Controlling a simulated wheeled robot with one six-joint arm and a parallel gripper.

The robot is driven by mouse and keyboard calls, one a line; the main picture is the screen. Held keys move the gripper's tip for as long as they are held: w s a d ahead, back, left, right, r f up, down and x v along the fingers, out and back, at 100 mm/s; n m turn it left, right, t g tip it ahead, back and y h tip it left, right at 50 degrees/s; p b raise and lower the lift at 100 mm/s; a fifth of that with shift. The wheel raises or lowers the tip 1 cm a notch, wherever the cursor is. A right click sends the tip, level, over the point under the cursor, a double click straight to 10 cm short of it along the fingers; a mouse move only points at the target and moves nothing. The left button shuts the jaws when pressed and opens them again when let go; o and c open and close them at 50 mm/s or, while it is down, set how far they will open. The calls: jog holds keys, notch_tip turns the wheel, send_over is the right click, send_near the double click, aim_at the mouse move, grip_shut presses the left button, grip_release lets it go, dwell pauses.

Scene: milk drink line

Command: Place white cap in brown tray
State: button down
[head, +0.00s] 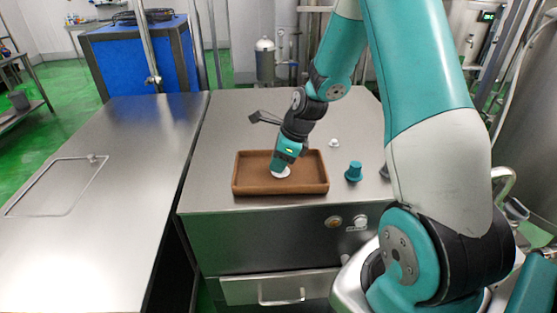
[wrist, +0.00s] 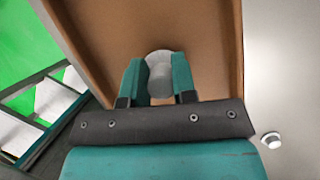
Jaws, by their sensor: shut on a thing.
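The brown tray (head: 250,181) lies on the steel counter in the head view, and its inside fills much of the wrist view (wrist: 110,38). My gripper (head: 280,165) reaches down over the middle of the tray. In the wrist view my gripper (wrist: 159,80) has its two teal fingers on either side of the white cap (wrist: 160,72) and is shut on it. In the head view the white cap (head: 281,173) shows below the fingertips, inside the tray's outline. I cannot tell whether it touches the tray floor.
A teal knob-shaped piece (head: 354,172) stands right of the tray. A small white piece (head: 334,143) lies behind it on the counter (head: 235,125); a small white and dark piece (wrist: 271,139) shows in the wrist view. The left steel table (head: 130,190) is clear.

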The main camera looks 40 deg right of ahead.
jog(key=c, duration=0.9)
grip_release()
jog(key=shift+f, duration=0.1)
jog(key=b+v, duration=0.2)
jog(key=v, duration=1)
jog(key=s+a+r+n+g+y, duration=0.15)
jog(key=s+a+n, duration=0.25)
jog(key=a+n, duration=0.5)
jog(key=s+a+r+n, duration=0.3)
jog(key=a+n, duration=0.7)
jog(key=s+a+n, duration=0.2)
jog(key=s+n, duration=0.2)
jog(key=n, duration=0.1)
jog(key=s+a+n+g, duration=0.1)
jog(key=s+a+n, duration=0.2)
jog(key=s+n, duration=0.1)
jog(key=s+a+r+n, duration=0.1)
jog(key=s+a+n, duration=0.1)
jog(key=s+n, duration=0.2)
jog(key=shift+s+a+n+g, duration=0.1)
jog(key=shift+a+n+g, duration=0.1)
jog(key=shift+n, duration=0.4)
jog(key=shift+s+a+n+g, duration=0.1)
jog(key=shift+a+n+g, duration=0.1)
jog(key=shift+n, duration=0.4)
